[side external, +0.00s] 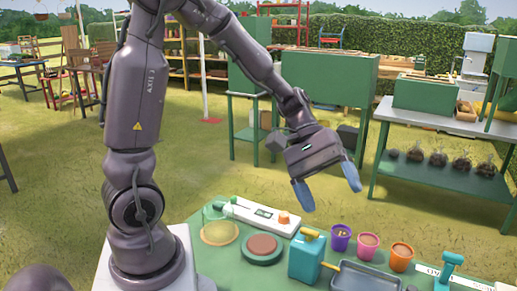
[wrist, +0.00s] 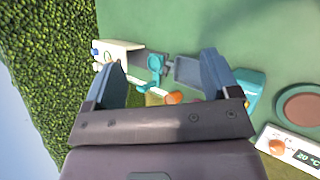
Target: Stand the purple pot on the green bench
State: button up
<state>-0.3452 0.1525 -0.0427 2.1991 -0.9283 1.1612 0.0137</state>
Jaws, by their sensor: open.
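In the wrist view my gripper (wrist: 157,66) shows both blue fingers spread. An orange item (wrist: 173,98) shows between them; I cannot make out the purple pot there.
A teal dispenser (side external: 306,259) stands just left of the pots, with a grey tray (side external: 365,277) in front. A teal tool (side external: 448,268) stands at the right.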

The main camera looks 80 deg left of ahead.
jog(key=s+a+r+m+t+y, duration=0.3)
jog(key=s+r+m+t+y, duration=0.1)
jog(key=s+r+m+y, duration=0.3)
jog(key=s+m+y, duration=0.2)
jog(key=s, duration=0.2)
jog(key=shift+s+a+r+m, duration=0.2)
jog(key=shift+s+m, duration=0.1)
